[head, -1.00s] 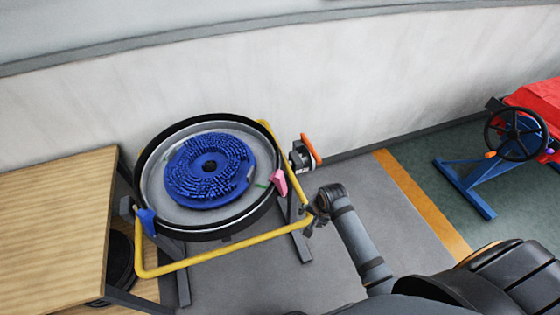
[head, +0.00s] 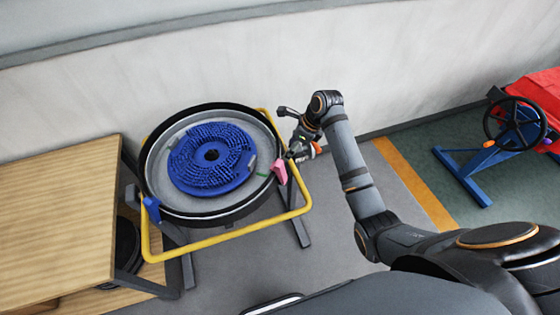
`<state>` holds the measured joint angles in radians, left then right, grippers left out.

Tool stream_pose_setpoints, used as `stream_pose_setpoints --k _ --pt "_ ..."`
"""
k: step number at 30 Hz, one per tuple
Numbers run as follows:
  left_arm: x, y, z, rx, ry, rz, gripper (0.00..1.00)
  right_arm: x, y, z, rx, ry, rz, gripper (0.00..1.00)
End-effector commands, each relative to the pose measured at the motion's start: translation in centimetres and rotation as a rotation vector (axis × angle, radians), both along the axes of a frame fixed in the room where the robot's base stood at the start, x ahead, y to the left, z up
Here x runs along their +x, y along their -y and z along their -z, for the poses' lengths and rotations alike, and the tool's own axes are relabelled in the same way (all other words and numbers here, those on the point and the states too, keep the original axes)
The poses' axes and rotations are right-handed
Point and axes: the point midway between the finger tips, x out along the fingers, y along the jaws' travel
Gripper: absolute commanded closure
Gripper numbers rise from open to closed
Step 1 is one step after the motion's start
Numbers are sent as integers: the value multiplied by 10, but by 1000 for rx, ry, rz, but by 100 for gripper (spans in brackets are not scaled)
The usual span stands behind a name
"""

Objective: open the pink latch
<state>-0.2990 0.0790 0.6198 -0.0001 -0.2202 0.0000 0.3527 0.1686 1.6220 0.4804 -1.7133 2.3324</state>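The pink latch (head: 279,171) sits on the right rim of the round tank (head: 160,198), with a thin green piece beside it on the inner side. My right gripper (head: 286,134) is above and slightly right of the latch in the picture. Its fingers are spread wide, with nothing seen between them. The lower finger ends close to the latch; I cannot tell whether they touch. My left gripper is not in view.
A blue scrubbing disc (head: 180,160) lies in the tank. A blue latch (head: 151,208) is on the left rim. A yellow tube frame (head: 225,238) surrounds the tank. A wooden table (head: 60,215) stands left.

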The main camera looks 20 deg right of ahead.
Motion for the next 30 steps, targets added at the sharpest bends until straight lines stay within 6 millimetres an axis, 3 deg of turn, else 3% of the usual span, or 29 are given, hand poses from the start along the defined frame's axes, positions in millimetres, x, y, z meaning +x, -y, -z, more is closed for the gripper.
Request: stream_pose_setpoints --k 5,15,27,30 --pt "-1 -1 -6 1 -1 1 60 4 -8 21 2 -5 -1 42" --pt "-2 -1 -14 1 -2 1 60 20 -27 84 -1 -3 -3 42" --pt "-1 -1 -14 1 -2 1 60 23 -31 97 -2 1 -3 42" --pt "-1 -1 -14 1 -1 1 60 23 -31 96 -3 1 -3 52"
